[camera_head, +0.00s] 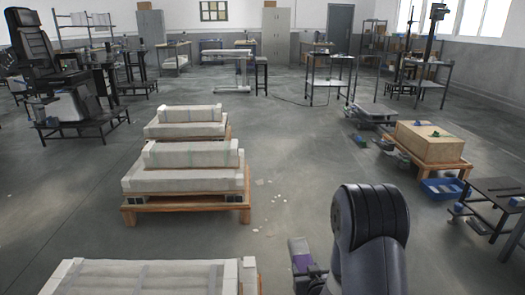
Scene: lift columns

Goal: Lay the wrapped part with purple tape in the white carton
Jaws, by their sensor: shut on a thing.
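The wrapped part with purple tape (298,248) is a small grey piece with a purple band, low in the picture right of centre. My gripper (313,280) is at the bottom edge, shut on this part, and largely hidden by my dark arm (370,235). A white, box-like thing (245,277) at the bottom left has pale edges and a greyish top, and is cut off by the picture's lower edge. It may be the white carton, but I cannot tell for sure. The held part is to its right, apart from it in the picture.
Wooden pallets (185,203) with long pale wrapped pieces (190,154) stand beyond, left of centre. A tan box (428,143) on a pallet, a blue bin (445,188) and a dark low table (500,193) are at the right. Floor between the pallets and the right side is mostly clear.

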